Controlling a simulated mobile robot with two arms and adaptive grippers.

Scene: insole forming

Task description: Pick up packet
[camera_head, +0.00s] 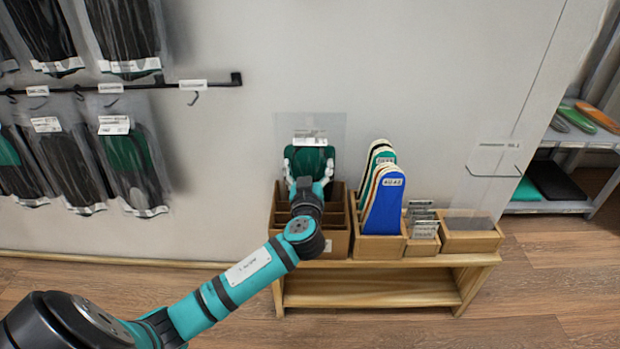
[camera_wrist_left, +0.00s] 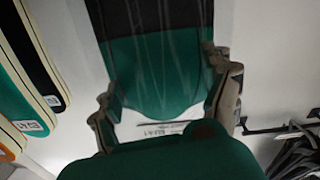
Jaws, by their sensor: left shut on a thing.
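A clear packet (camera_head: 310,136) with a white label at its top and a dark green insole inside stands upright above the left wooden box (camera_head: 338,243) in the head view. My left gripper (camera_head: 308,162) is shut on this packet, with a finger at each side. In the left wrist view the packet (camera_wrist_left: 160,75) shows green and black between the fingers of my left gripper (camera_wrist_left: 168,98). My arm hides the packet's lower part, so I cannot tell whether it is clear of the box. My right gripper is out of view.
Next to the left box, another box (camera_head: 372,247) holds several insoles (camera_head: 384,205). Small card-filled and open boxes (camera_head: 470,241) stand further right on the wooden bench (camera_head: 370,290). Packets hang on wall hooks (camera_head: 130,160) at left. A grey shelf (camera_head: 560,205) is at far right.

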